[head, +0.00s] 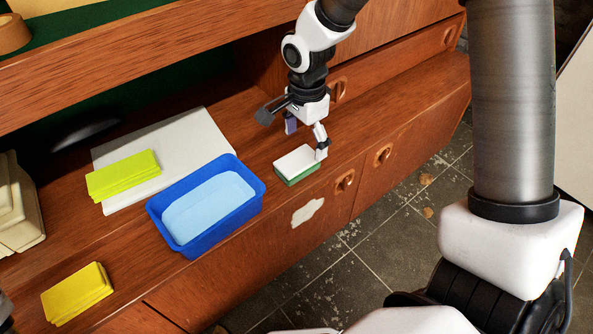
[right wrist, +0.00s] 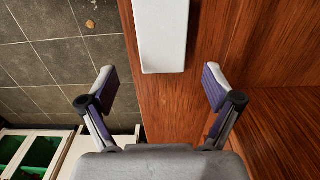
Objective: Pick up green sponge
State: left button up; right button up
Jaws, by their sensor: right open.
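The green sponge (head: 290,179) has a white top and a green lower layer. It lies on the wooden ledge near its front edge, right of the blue tub. In the right wrist view only its white top (right wrist: 160,35) shows, ahead of the fingers and between their lines. My right gripper (head: 305,138) is open and empty; one finger is close to the sponge's right end in the head view, and I cannot tell if it touches. It also shows in the right wrist view (right wrist: 160,87). A dark sliver at the lower left edge may be my left gripper (head: 4,310).
A blue tub (head: 252,186) with a pale blue filling stands left of the sponge. A lime cloth stack (head: 123,176) lies on a white sheet (head: 187,140). A yellow stack (head: 77,293) lies at lower left. A wooden shelf (head: 150,55) overhangs behind; the tiled floor (head: 385,235) lies beyond the ledge.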

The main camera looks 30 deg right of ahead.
aim_at(304, 156)
jog(key=f+b, duration=0.1)
jog(key=f, duration=0.2)
jog(key=f+b, duration=0.2)
jog(key=f, duration=0.1)
jog(key=shift+w+a+f, duration=0.1)
jog(key=shift+w+f, duration=0.05)
jog(key=shift+w, duration=0.05)
jog(key=c, duration=1.1)
jog(key=shift+r, duration=0.2)
notch_tip(304, 156, up, 10)
jog(key=p, duration=0.4)
jog(key=shift+f+p, duration=0.25)
jog(key=shift+p, duration=0.1)
jog(key=shift+r, duration=0.25)
